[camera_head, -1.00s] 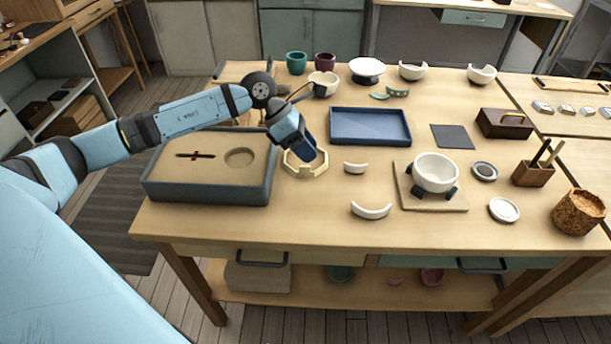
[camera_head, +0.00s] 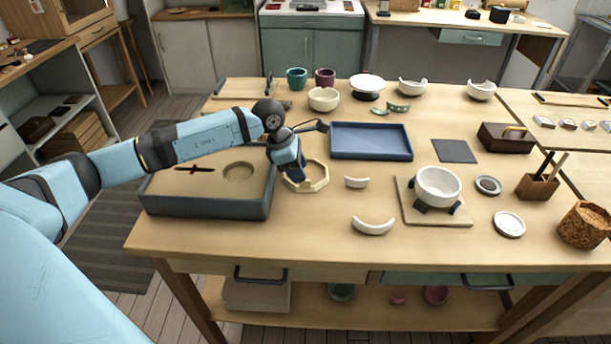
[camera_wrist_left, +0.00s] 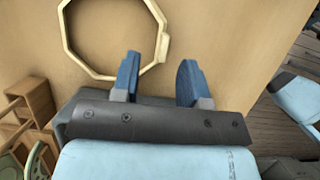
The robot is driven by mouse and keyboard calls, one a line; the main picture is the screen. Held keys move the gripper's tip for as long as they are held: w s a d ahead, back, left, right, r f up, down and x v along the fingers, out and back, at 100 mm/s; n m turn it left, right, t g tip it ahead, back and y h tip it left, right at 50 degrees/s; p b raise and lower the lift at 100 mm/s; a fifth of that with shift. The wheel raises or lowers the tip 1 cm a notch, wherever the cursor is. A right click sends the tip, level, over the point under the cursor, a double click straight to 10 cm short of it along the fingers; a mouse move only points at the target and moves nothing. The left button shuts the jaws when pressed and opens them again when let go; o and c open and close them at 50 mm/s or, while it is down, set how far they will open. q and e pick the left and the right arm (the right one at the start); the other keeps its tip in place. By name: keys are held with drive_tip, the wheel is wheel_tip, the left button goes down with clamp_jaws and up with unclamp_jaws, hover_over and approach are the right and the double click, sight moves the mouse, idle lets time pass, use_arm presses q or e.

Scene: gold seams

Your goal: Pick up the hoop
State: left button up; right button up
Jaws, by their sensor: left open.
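The hoop (camera_head: 322,183) is a pale wooden eight-sided ring lying flat on the table, right of the grey-edged sand tray. In the left wrist view the hoop (camera_wrist_left: 163,47) shows at the upper left, with a small block on its side nearest the fingers. My left gripper (camera_head: 294,178) is at the hoop's left side, pointing down and covering part of it. In the left wrist view its two blue fingers (camera_wrist_left: 160,72) are apart with nothing between them. The left finger is close to the hoop's edge; I cannot tell whether they touch. My right gripper is not in view.
The sand tray (camera_head: 205,206) stands close left of the gripper. A blue tray (camera_head: 370,141) lies behind right of the hoop. White curved shards (camera_head: 373,226) and a white bowl (camera_head: 438,186) on a board are to the right. Bare table lies in front.

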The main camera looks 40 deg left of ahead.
use_arm(q)
drive_tip(key=x, duration=0.4)
drive_tip(key=shift+d+f, duration=0.1)
drive_tip(key=shift+d, duration=0.15)
clamp_jaws()
